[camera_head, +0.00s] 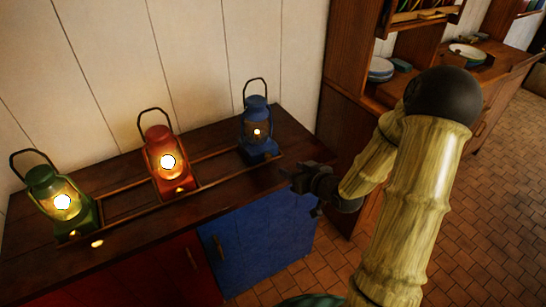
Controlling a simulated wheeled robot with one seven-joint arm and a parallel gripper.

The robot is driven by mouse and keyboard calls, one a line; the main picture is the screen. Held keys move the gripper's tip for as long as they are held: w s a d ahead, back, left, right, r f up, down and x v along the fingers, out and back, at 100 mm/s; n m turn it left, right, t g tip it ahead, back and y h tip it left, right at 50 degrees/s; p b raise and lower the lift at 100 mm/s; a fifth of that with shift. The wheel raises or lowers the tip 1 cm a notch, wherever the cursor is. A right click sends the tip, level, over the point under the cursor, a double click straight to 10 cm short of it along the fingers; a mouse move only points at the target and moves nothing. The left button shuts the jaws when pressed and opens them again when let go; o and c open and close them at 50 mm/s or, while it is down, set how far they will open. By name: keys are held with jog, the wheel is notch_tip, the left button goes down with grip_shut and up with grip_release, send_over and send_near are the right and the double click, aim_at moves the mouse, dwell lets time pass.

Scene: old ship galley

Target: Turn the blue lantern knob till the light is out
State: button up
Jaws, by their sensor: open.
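The blue lantern (257,128) stands upright at the right end of the dark wooden counter, its light lit but smaller than in the other two. Its knob is too small to make out for certain. My gripper (287,173) is open and empty, in front and to the right of the blue lantern, near the counter's right edge and apart from the lantern. A red lantern (160,148) stands in the middle, brightly lit. A green lantern (45,190) stands at the left, also brightly lit.
A low wooden rail frame (215,153) runs along the counter between the lanterns. Below are red cupboard doors (150,285) and a blue door (262,245). A wooden cabinet with plates (380,68) stands at the right. The counter front between lanterns is clear.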

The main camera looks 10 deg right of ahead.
aim_at(269, 158)
jog(key=x, duration=1.2)
jog(key=shift+s, duration=0.1)
jog(key=c, duration=1)
